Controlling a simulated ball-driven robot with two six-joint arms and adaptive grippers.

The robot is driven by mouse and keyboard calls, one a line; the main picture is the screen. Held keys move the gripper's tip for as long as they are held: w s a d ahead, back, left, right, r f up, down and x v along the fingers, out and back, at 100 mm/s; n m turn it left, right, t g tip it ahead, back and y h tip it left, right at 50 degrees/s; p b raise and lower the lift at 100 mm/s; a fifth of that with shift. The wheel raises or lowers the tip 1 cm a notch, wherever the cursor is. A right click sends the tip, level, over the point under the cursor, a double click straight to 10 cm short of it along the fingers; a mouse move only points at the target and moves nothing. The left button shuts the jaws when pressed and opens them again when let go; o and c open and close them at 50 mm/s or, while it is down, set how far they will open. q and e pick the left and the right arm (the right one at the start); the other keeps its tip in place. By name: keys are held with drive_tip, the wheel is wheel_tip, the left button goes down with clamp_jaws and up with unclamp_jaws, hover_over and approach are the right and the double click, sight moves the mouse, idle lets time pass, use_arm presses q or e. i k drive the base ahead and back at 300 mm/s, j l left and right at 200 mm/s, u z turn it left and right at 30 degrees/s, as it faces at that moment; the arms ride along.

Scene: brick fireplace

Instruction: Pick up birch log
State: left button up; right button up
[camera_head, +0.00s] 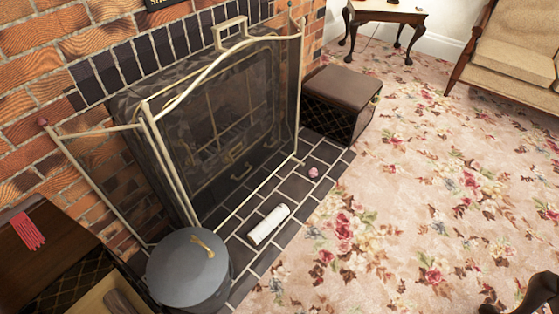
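The birch log (268,224) is a short, pale white cylinder. It lies on its side on the dark tiled hearth, in front of the fire screen and near the carpet edge. Its whole length shows and nothing touches it from above. Neither of my grippers can be made out in the head view.
A grey lidded pot (187,272) stands on the hearth left of the log. A small pink object (313,172) lies beyond it. A fire screen (220,120) stands behind. A dark box seat (342,88) is at the hearth's far end. Dark curved shapes (535,297) fill the bottom right corner.

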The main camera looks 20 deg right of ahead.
sight(257, 234)
drive_tip(key=z, duration=0.6)
drive_tip(key=i+l, duration=0.65)
drive_tip(key=i+l+u, duration=0.15)
drive_tip(key=u, duration=0.35)
drive_tip(key=i+l+u, duration=0.15)
drive_tip(key=u, duration=0.3)
drive_tip(key=i+l+u, duration=0.1)
drive_tip(key=l+u, duration=0.25)
drive_tip(key=u, duration=0.15)
